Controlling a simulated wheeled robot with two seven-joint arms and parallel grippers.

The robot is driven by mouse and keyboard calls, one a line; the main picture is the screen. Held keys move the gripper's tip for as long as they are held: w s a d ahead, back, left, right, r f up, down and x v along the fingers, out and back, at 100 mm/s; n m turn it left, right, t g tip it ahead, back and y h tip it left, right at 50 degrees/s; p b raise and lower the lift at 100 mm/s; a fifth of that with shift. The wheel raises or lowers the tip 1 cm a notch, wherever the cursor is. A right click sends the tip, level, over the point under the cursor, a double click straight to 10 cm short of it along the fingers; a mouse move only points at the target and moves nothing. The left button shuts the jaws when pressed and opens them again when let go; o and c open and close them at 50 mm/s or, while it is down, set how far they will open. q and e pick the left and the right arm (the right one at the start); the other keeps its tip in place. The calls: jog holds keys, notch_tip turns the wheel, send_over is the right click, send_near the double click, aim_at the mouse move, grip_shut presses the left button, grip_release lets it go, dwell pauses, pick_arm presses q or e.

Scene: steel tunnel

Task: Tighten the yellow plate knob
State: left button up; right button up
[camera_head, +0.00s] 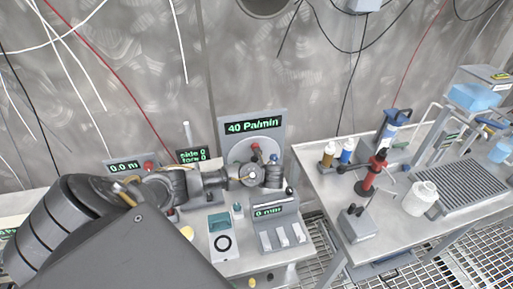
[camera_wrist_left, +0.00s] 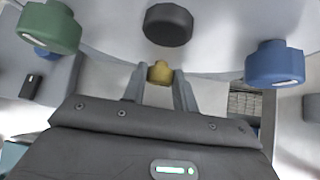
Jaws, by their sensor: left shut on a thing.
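In the left wrist view my left gripper (camera_wrist_left: 160,84) has its two grey fingers closed on the sides of the yellow knob (camera_wrist_left: 160,70). The yellow knob sits low on a pale plate (camera_wrist_left: 222,28). Around it on the plate are a green knob (camera_wrist_left: 50,27) at left, a black knob (camera_wrist_left: 168,25) above and a blue knob (camera_wrist_left: 273,64) at right. In the head view my left arm reaches to the front of a grey panel (camera_head: 278,126) reading "40 Pa/min". I cannot make out the yellow knob there. My right gripper is in neither view.
A unit with white paddles (camera_head: 281,237) and a teal-topped box (camera_head: 221,236) stand close below my left arm. Across a gap, the right table holds a red stand (camera_head: 375,176), a white jug (camera_head: 420,198) and a ribbed tray (camera_head: 462,184).

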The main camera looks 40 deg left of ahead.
pick_arm(q)
jog(key=shift+w+d+m+g+y+p, duration=0.1)
jog(key=shift+m+g+y+p, duration=0.3)
jog(key=shift+g+y+p, duration=0.25)
jog(key=shift+f, duration=0.1)
jog(key=o, duration=1)
jog(key=shift+c, duration=0.2)
jog(key=v, duration=1.1)
